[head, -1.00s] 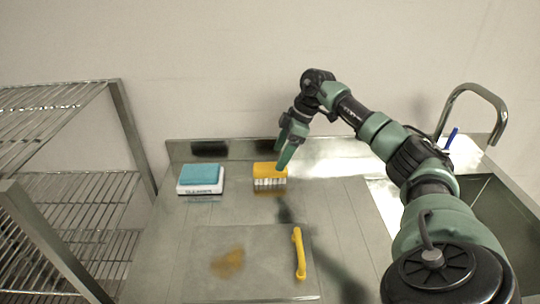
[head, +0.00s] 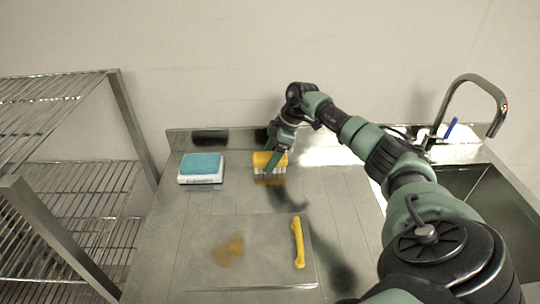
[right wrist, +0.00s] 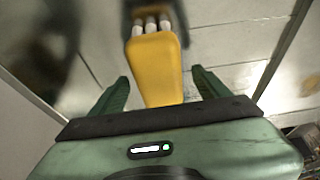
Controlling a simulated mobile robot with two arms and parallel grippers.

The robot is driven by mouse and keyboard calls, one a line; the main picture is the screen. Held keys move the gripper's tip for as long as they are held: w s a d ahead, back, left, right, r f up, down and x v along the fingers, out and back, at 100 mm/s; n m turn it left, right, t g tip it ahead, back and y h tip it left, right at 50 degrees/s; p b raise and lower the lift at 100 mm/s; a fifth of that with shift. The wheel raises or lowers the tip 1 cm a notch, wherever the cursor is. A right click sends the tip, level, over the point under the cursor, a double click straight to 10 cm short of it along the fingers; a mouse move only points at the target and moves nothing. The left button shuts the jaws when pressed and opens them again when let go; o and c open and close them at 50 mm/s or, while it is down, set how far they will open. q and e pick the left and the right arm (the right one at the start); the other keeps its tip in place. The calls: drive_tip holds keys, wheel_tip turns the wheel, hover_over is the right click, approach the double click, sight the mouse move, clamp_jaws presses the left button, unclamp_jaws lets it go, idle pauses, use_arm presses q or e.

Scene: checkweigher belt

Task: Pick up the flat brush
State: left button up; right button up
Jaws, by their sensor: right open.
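The flat brush (head: 262,158) is a yellow block with white bristles facing down, near the back of the steel counter. My right gripper (head: 270,164) is at the brush, its green fingers pointing down and partly covering it in the head view. In the right wrist view the yellow brush body (right wrist: 156,68) shows between the two spread fingers of the gripper (right wrist: 160,88), with visible gaps on both sides. The white bristles show at its far end. My left gripper is not in view.
A blue pad on a white block (head: 201,168) sits left of the brush. A yellow handle-like thing (head: 298,243) and a brownish smear (head: 229,251) lie on a flat sheet in front. A wire shelf (head: 75,170) stands left; a sink (head: 485,200) and faucet (head: 470,80) are right.

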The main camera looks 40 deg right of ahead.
drive_tip(key=shift+f, duration=0.25)
idle(0.6)
drive_tip(key=c, duration=1.5)
